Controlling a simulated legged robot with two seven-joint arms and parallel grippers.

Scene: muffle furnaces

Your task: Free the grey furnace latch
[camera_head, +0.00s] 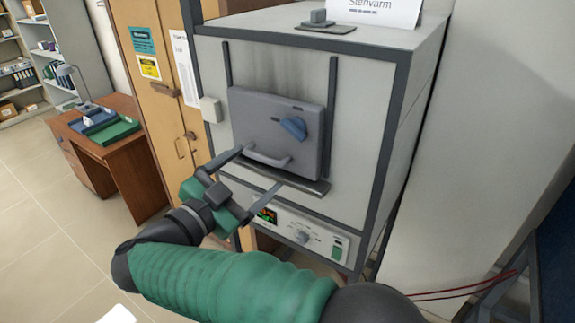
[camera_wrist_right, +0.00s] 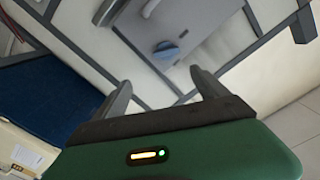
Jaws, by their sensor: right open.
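The grey furnace door (camera_head: 265,110) is set in the front of a pale furnace with a dark frame. A blue latch knob (camera_head: 293,128) sits on the right part of the door, and it also shows in the right wrist view (camera_wrist_right: 166,52). A grey bar handle (camera_head: 268,159) runs along the door's lower edge. My right gripper (camera_head: 262,167) is open and empty, its fingers spread on either side of the handle's area, below the latch. In the right wrist view its fingers (camera_wrist_right: 160,80) point toward the door; contact cannot be told. My left gripper is not in view.
A control panel (camera_head: 300,237) with a lit display lies below the door. A ledge (camera_head: 313,187) runs under the door. A wooden cabinet (camera_head: 165,70) stands at left, with a desk (camera_head: 125,150) holding trays beyond it. Open floor (camera_head: 40,235) lies at lower left.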

